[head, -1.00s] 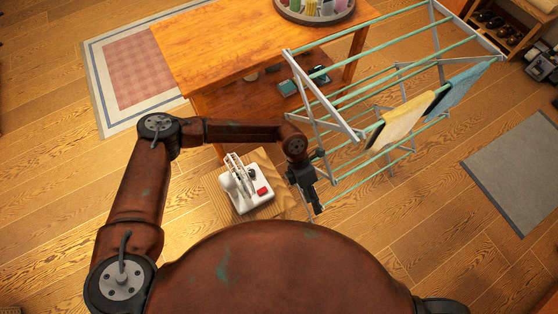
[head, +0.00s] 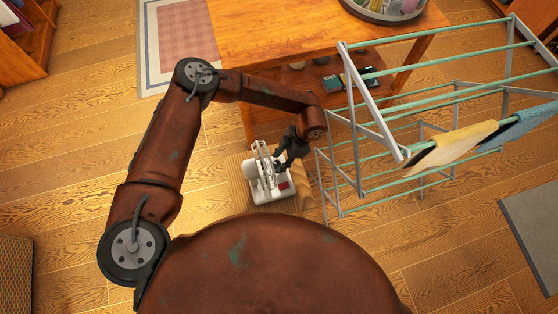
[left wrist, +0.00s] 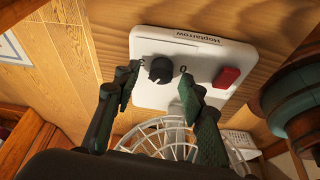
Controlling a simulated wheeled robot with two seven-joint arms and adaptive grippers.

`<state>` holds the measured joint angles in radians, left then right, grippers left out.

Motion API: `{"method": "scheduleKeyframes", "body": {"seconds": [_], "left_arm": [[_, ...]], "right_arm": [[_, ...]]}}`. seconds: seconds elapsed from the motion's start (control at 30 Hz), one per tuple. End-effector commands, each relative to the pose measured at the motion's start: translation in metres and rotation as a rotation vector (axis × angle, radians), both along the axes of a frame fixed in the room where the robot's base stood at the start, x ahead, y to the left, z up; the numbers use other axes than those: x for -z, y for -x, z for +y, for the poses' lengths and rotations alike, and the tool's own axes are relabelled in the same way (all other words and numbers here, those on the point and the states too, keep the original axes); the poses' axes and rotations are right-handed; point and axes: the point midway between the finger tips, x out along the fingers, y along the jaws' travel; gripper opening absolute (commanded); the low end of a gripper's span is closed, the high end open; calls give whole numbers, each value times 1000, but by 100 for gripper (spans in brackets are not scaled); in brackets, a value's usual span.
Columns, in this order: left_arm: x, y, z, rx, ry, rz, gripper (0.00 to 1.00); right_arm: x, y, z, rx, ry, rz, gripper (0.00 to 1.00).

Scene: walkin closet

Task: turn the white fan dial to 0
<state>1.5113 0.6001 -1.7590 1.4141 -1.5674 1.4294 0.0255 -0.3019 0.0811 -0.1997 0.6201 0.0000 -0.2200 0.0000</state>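The white fan (head: 267,182) stands on a small wooden stand (head: 240,190) in front of the table. In the left wrist view its white base (left wrist: 190,62) carries a round black dial (left wrist: 160,70) and a red button (left wrist: 226,77). The wire guard (left wrist: 165,138) shows below the base. My left gripper (head: 283,160) reaches over the fan's right side. In the left wrist view the left gripper (left wrist: 160,92) is open, with one finger on each side of the dial and a gap to it. The dial's setting is not readable. My right gripper is not in view.
A drying rack (head: 385,150) with yellow and blue cloths stands close on the right of my left gripper. An orange wooden table (head: 270,35) stands behind the fan, with a round tray (head: 385,16) on top. Open floor (head: 60,190) lies to the left.

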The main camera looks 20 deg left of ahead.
Motion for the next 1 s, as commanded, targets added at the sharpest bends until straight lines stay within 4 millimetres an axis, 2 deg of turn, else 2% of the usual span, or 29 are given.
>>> {"method": "scheduleKeyframes", "body": {"seconds": [0.1, 0.33, 0.87, 1.0], "left_arm": [[8, 2, 3, -2, 2, 1, 38], [8, 2, 4, -3, 1, 1, 38], [8, 2, 3, -2, 2, 1, 2], [8, 2, 3, -3, 1, 1, 0]], "right_arm": [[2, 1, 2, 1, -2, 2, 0], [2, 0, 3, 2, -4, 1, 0], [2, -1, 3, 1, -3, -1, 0], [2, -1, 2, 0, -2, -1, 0]]}}
